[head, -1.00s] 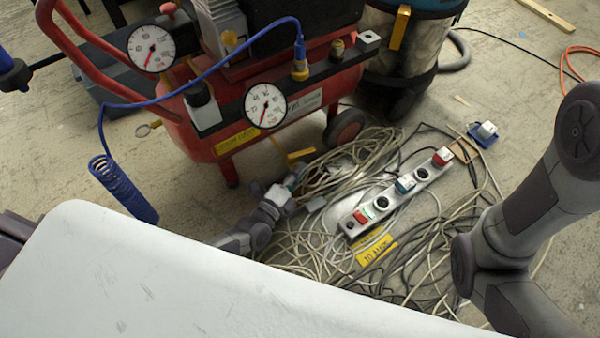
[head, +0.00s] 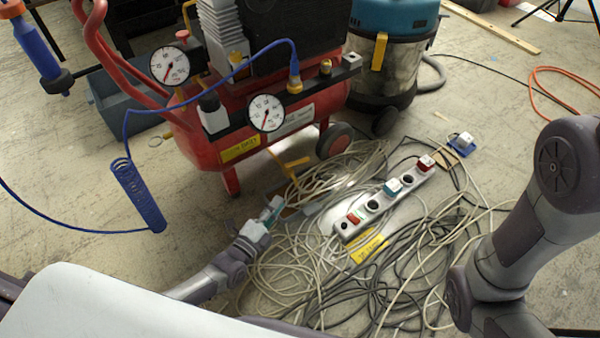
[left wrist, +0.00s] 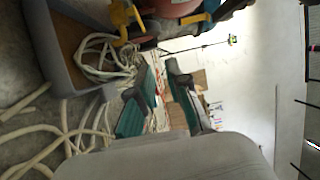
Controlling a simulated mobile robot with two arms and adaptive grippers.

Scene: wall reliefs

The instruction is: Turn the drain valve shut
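The red compressor (head: 235,128) stands at the upper left of the head view. A yellow lever (head: 291,164), seemingly its drain valve handle, sticks out low beneath the tank, above the cables. A yellow handle also shows at the top of the left wrist view (left wrist: 124,14). My left gripper (head: 274,206) is low over the cables, just below and left of the lever and apart from it. In the left wrist view, its teal-padded fingers (left wrist: 163,84) are spread with nothing held between them. My right arm shows at the right, but its gripper is out of view.
Tangled cables (head: 330,270) cover the floor around a power strip (head: 385,203). A blue coiled hose (head: 137,195) hangs left of the compressor. A vacuum cleaner (head: 385,60) stands behind. Bare floor lies left of my left arm.

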